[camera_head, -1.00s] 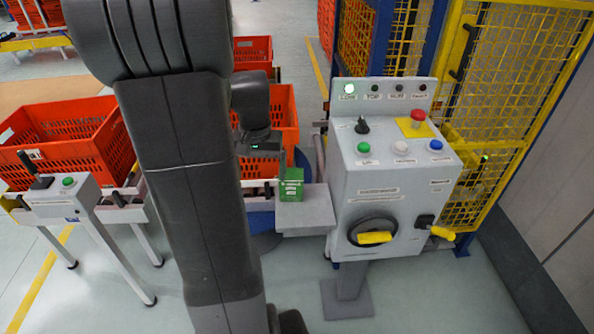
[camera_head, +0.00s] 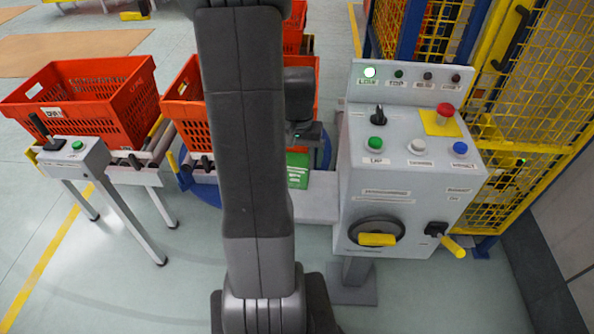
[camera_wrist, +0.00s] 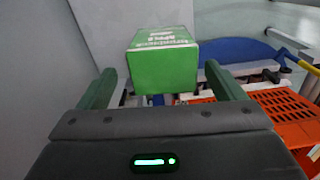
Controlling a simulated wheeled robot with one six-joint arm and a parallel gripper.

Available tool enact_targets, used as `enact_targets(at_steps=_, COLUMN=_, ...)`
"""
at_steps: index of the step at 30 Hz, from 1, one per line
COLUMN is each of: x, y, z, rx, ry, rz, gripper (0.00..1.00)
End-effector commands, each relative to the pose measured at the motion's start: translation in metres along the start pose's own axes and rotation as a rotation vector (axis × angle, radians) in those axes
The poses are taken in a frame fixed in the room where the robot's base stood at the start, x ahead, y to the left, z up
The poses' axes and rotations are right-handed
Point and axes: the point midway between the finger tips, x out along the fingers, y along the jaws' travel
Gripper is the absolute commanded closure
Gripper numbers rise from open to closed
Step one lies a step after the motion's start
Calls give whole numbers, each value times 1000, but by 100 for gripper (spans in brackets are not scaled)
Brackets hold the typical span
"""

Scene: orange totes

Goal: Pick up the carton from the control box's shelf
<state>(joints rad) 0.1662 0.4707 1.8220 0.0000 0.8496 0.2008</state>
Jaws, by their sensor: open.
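The green carton (camera_head: 298,171) stands on the grey shelf (camera_head: 316,207) at the left side of the control box (camera_head: 408,185). In the head view my arm covers its left part. In the wrist view the carton (camera_wrist: 162,62) is upright, with white lettering on it. My gripper (camera_wrist: 163,82) is open, with one finger to each side of the carton in that view. The carton appears just beyond the fingertips, and I see no contact. In the head view the fingers are hidden; only part of the wrist shows above the carton.
The control box has buttons, a red emergency knob (camera_head: 445,110) and yellow handles in front. Orange totes (camera_head: 90,100) sit on a roller conveyor to the left. A yellow mesh fence (camera_head: 540,100) stands behind on the right.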

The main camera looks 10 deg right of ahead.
Motion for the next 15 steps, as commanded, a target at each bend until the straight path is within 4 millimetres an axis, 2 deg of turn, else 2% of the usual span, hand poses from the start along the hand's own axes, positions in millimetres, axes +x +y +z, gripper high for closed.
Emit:
enact_targets(at_steps=4, x=10, y=-1, z=1, rx=0, ry=-2, rz=0, gripper=11)
enact_targets(at_steps=12, x=46, y=-4, z=3, rx=0, ry=-3, rz=1, gripper=11)
enact_targets(at_steps=15, x=52, y=-4, z=3, rx=0, ry=-1, rz=0, gripper=11)
